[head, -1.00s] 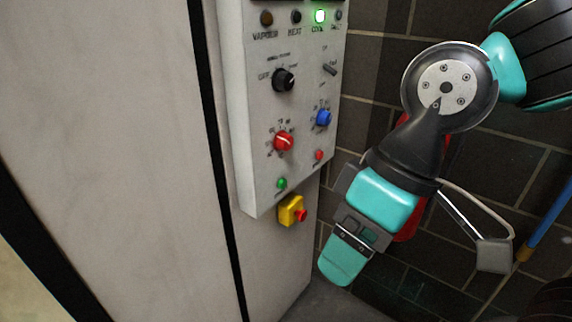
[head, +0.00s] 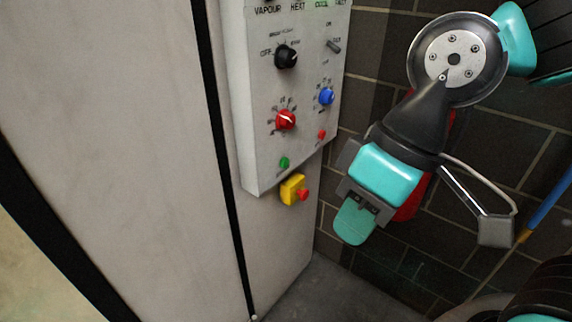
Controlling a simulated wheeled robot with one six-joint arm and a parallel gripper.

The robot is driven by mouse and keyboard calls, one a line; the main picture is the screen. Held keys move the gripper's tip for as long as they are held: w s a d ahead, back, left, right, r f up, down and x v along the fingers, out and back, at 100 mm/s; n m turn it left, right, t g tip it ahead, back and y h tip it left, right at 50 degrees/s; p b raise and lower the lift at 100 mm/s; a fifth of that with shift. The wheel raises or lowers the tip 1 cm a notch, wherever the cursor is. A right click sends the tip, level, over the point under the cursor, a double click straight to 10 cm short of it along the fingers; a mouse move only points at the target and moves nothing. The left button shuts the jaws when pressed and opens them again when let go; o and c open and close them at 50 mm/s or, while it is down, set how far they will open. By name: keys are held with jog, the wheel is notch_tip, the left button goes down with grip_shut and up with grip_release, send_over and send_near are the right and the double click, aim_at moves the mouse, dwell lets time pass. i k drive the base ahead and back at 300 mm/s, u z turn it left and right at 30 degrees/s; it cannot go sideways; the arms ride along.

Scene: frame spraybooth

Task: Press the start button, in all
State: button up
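The control panel (head: 258,150) is a pale box on the booth's side. A small green button (head: 284,162) sits near its lower edge, and a small red button (head: 321,134) sits to its upper right. The label by the green button is too small to read, so I cannot tell for sure which is start. My gripper (head: 354,222) is to the right of the panel and lower than the green button in the picture, apart from both. Its teal fingers overlap in this view, so the gap between them is hidden. Nothing shows held.
The panel also has a black knob (head: 286,57), a red knob (head: 286,120), a blue knob (head: 326,96) and a toggle switch (head: 334,46). Below it is a yellow box with a red button (head: 293,190). A dark brick wall (head: 480,190) stands behind my arm.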

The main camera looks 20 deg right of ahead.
aim_at(284, 162)
jog(key=z, duration=2.05)
jog(key=k, duration=1)
jog(key=u, duration=1.4)
jog(key=i, duration=0.5)
jog(key=u, duration=0.05)
